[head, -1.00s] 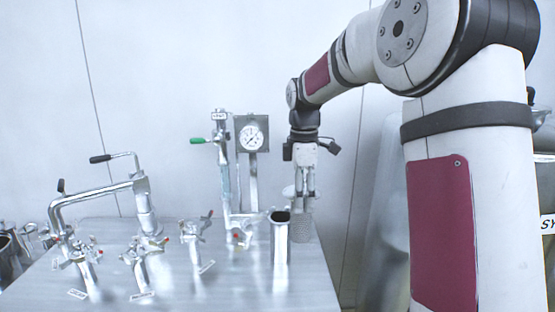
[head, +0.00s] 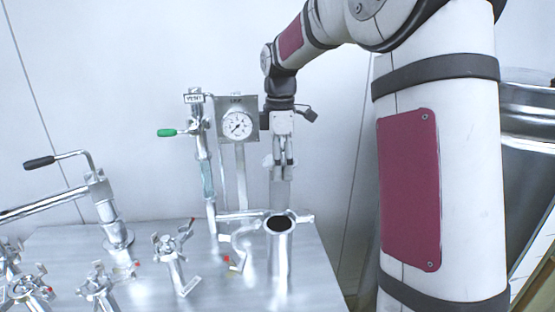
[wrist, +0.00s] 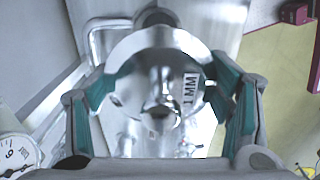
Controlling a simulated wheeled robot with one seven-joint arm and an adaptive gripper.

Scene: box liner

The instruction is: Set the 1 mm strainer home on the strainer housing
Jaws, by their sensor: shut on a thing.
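The 1 mm strainer shows in the wrist view as a shiny round top (wrist: 150,65) with a "1 MM" label. My gripper (wrist: 160,92) is shut on it, with teal pads on either side. In the head view my gripper (head: 283,160) holds the strainer (head: 281,192) upright; its lower body hangs down behind the housing's mouth. The strainer housing (head: 280,258) is an upright metal tube with an open, dark top, standing on the bench. The strainer appears above and behind that mouth, apart from it; the exact depth gap cannot be told.
A pressure gauge (head: 238,124) and a green-handled valve (head: 180,132) stand just left of my gripper. Several clamps and fittings (head: 172,258) stand on the bench (head: 205,290) to the left. A bent pipe with a black handle (head: 60,208) is at far left.

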